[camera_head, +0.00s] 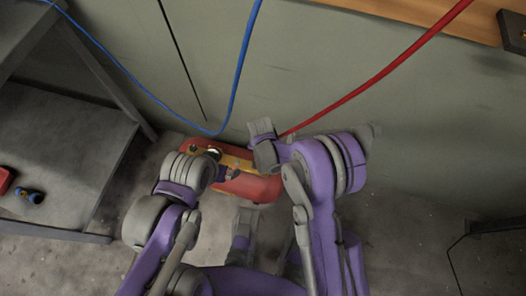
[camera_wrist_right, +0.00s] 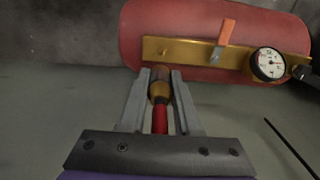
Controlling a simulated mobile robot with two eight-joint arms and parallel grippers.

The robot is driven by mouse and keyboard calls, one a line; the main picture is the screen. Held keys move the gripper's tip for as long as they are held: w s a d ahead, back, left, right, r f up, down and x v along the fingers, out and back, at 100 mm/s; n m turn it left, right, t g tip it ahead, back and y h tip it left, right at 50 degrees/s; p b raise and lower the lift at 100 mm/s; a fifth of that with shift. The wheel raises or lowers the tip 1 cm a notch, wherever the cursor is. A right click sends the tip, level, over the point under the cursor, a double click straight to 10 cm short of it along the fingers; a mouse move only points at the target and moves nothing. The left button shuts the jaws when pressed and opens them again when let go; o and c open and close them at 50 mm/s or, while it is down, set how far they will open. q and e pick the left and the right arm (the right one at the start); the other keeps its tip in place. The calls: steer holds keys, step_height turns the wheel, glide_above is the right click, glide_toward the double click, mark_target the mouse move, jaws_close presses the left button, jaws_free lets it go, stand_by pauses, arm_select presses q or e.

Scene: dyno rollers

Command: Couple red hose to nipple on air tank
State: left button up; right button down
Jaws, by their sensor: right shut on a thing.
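The red air tank (camera_head: 252,188) lies on the floor by the wall, with a yellow bar along it. In the right wrist view the tank (camera_wrist_right: 180,25) carries a gold bar (camera_wrist_right: 190,52) with a small nipple (camera_wrist_right: 164,51). My right gripper (camera_head: 262,142) is shut on the brass end of the red hose (camera_wrist_right: 160,120). The brass fitting (camera_wrist_right: 159,88) points toward the bar, just short of it in the picture; contact cannot be told. My left gripper (camera_head: 226,172) is at the tank near the gauge, its fingers mostly hidden.
A dial gauge (camera_wrist_right: 268,63) and an orange lever (camera_wrist_right: 227,32) sit on the bar. A blue hose (camera_head: 236,80) hangs in a loop above the tank. A grey shelf (camera_head: 70,150) stands at left with small items on it. The floor at right is mostly clear.

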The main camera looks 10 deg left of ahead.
steer(key=shift+a+f, duration=0.2)
steer(key=shift+f, duration=0.2)
steer(key=shift+s+f+b, duration=0.15)
steer(key=shift+f+b, duration=0.15)
steer(key=shift+f, duration=0.1)
steer(key=shift+f+b, duration=1.35)
steer(key=shift+f, duration=1.3)
steer(key=shift+f+b, duration=0.35)
steer(key=shift+b, duration=0.25)
steer(key=shift+f+b, duration=0.5)
steer(key=shift+f, duration=0.05)
steer(key=c, duration=0.5)
jaws_free()
steer(key=shift+c, duration=0.2)
